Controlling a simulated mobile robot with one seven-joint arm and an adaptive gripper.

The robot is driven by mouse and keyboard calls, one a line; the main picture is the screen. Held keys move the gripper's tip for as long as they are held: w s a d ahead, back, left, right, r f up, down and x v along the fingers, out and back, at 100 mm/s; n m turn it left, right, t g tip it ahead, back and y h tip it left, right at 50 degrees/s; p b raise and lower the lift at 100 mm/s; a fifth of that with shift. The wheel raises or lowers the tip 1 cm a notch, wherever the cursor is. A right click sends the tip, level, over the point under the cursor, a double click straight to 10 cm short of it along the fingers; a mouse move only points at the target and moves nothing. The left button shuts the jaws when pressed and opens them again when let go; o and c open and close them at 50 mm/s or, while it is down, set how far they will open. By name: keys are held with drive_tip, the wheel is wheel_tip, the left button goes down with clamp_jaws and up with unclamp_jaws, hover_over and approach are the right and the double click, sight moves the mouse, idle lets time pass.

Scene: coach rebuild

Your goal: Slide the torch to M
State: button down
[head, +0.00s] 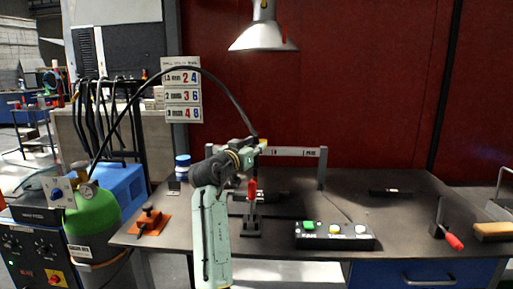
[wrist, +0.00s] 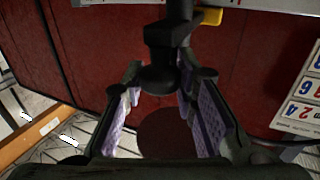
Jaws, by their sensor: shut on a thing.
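The torch is a dark body with a round lower end, in the wrist view (wrist: 168,50). It hangs from a pale marked rail (head: 290,152) on posts above the bench. A black cable (head: 210,75) arches over to it. My gripper (head: 254,150) is at the left part of the rail, shut on the torch; its pale-lined fingers also show in the wrist view (wrist: 160,95) on either side of the torch's lower end. A small yellow part (wrist: 210,16) sits beside the torch at the rail. The rail's lettering is too small to read surely, and my arm hides its left part.
A button box (head: 334,235) and a red-handled clamp (head: 252,205) stand on the bench below. A red-handled tool (head: 449,236) is at the right. A green gas cylinder (head: 93,225) stands left. A lamp (head: 263,35) hangs above. The rail looks clear to the right.

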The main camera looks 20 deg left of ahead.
drive_tip(key=c, duration=1.3)
unclamp_jaws()
drive_tip(key=shift+s, duration=0.15)
drive_tip(key=s+a, duration=0.1)
drive_tip(key=s, duration=1)
drive_tip(key=shift+s+a, duration=0.15)
drive_tip(key=shift+s, duration=0.2)
